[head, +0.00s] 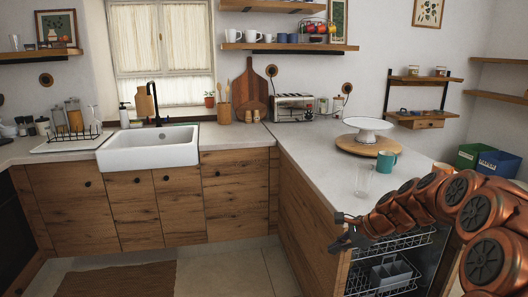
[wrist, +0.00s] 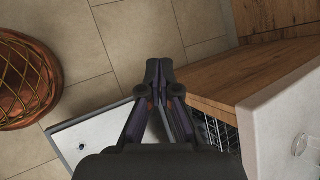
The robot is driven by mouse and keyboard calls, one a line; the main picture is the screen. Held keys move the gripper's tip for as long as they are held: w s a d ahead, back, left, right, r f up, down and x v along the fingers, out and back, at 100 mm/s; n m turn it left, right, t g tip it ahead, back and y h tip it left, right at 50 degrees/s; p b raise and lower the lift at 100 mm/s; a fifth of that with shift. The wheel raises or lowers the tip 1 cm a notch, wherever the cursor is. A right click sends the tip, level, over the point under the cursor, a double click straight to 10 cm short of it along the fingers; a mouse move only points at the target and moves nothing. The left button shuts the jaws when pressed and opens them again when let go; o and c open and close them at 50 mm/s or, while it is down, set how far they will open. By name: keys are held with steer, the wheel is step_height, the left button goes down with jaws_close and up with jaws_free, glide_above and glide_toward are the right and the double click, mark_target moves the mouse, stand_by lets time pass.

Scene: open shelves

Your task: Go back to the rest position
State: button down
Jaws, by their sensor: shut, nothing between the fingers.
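My gripper (head: 347,231) is at the end of my orange arm, at the right in the head view. It hangs in front of the counter's wooden side, close to the open dishwasher (head: 392,262). In the wrist view my gripper (wrist: 158,66) points down over the tiled floor, its fingertips together with nothing between them. The wooden counter side and the pale worktop (wrist: 285,125) are to its right in that view.
On the worktop near my arm stand a clear glass (head: 363,180), a teal mug (head: 386,162) and a white cake stand (head: 367,128). Tiled floor (head: 235,272) lies clear ahead.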

steer(key=s+a+r+n+g+h+p, duration=0.1)
steer(key=s+a+r+n, duration=0.15)
steer(key=s, duration=0.45)
steer(key=s+a+r+n+g+h+p, duration=0.1)
steer(key=s+a+r+n+g, duration=0.2)
steer(key=s, duration=0.5)
steer(key=s+a+r+n+p, duration=0.1)
steer(key=s+a+n, duration=0.1)
steer(key=s+n, duration=0.4)
steer(key=s+d+n+g+h+p, duration=0.1)
steer(key=s+d+n+h, duration=0.1)
steer(key=s, duration=0.9)
steer(key=s+d+r+n+g+h+p, duration=0.1)
steer(key=s+d+n+h, duration=0.1)
steer(key=s, duration=0.9)
steer(key=shift+s+d+n+h+p, duration=0.3)
steer(key=shift+s+d+n+p, duration=0.15)
steer(key=shift+n, duration=0.6)
steer(key=shift+w+d, duration=0.1)
